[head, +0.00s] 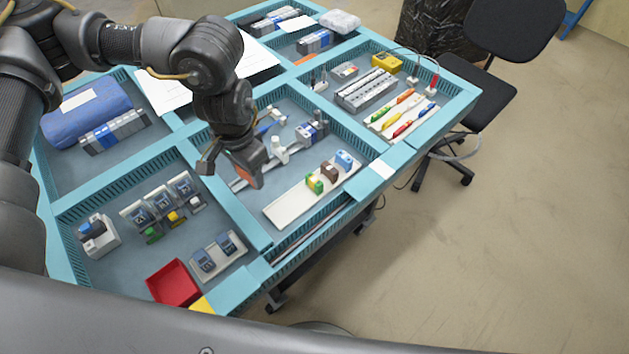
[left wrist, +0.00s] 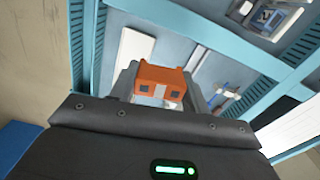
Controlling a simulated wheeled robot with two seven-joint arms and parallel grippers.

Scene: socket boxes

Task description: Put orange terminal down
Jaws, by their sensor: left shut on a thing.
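My left gripper (head: 228,170) is shut on the orange terminal (head: 246,175). It hangs above the left side of the middle compartment, near the blue divider. In the left wrist view the orange terminal (left wrist: 160,75) sits between the two fingers (left wrist: 158,92), with its dark openings facing the camera. The white strip (head: 298,204) in the compartment below bears a green-yellow terminal (head: 315,184), a brown terminal (head: 329,170) and a blue terminal (head: 344,159). The terminal is held apart from the strip. My right gripper is not in view.
Blue dividers split the table into compartments. A red bin (head: 173,284) and socket modules (head: 163,203) lie in the front-left compartment. A metal rail with blue and white parts (head: 280,153) lies behind the strip. The strip's near end is bare.

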